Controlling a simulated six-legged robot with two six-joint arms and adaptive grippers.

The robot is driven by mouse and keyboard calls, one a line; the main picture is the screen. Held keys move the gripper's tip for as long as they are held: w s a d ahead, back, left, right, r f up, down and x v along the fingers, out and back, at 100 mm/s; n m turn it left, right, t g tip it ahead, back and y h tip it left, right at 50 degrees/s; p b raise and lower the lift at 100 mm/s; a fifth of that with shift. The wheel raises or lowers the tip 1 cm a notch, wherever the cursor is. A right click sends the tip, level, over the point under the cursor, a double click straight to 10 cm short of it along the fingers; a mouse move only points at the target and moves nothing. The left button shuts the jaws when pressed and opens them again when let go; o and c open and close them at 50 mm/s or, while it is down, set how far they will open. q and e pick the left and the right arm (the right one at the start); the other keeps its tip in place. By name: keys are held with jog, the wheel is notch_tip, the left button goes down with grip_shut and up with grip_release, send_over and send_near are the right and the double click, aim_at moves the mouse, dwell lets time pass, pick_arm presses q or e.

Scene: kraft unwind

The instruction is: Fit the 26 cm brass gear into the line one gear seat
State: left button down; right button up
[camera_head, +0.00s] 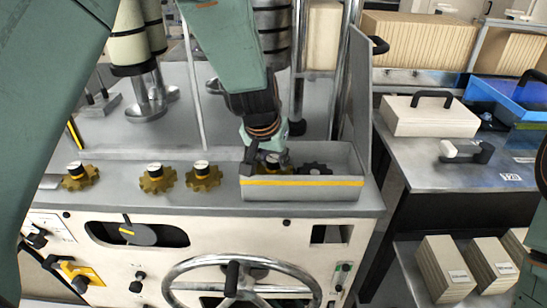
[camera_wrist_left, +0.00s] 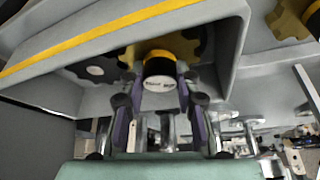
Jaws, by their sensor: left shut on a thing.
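My left gripper (camera_head: 268,158) reaches down into a grey open-topped box with a yellow stripe (camera_head: 330,190). It is shut on the black, yellow-banded knob of a brass gear (camera_head: 287,168). In the wrist view the two fingers (camera_wrist_left: 161,108) stand on either side of this knob (camera_wrist_left: 160,82), and the brass gear (camera_wrist_left: 140,50) shows behind it, inside the box. A dark gear (camera_head: 316,170) sits beside it in the box, and also shows in the wrist view (camera_wrist_left: 92,70). The seat under the held gear is hidden. My right gripper is not in view.
Three more brass gears (camera_head: 80,177), (camera_head: 157,180) and (camera_head: 204,177) stand on the machine's ledge, left of the box. A tall grey panel (camera_head: 356,110) rises at the box's right end. A handwheel (camera_head: 180,275) is below. A side table (camera_head: 425,165) stands right.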

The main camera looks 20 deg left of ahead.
pick_arm(q)
jog(key=shift+w+f, duration=0.25)
jog(key=shift+f, duration=0.2)
jog(key=c, duration=1.3)
grip_release()
jog(key=shift+s+r, duration=0.15)
jog(key=shift+s, duration=0.05)
jog(key=o, duration=0.4)
jog(key=shift+c, duration=0.2)
jog(key=shift+o, duration=0.2)
jog(key=shift+w, duration=0.1)
jog(key=shift+f, duration=0.2)
jog(key=shift+r, duration=0.1)
jog(key=v, duration=1.2)
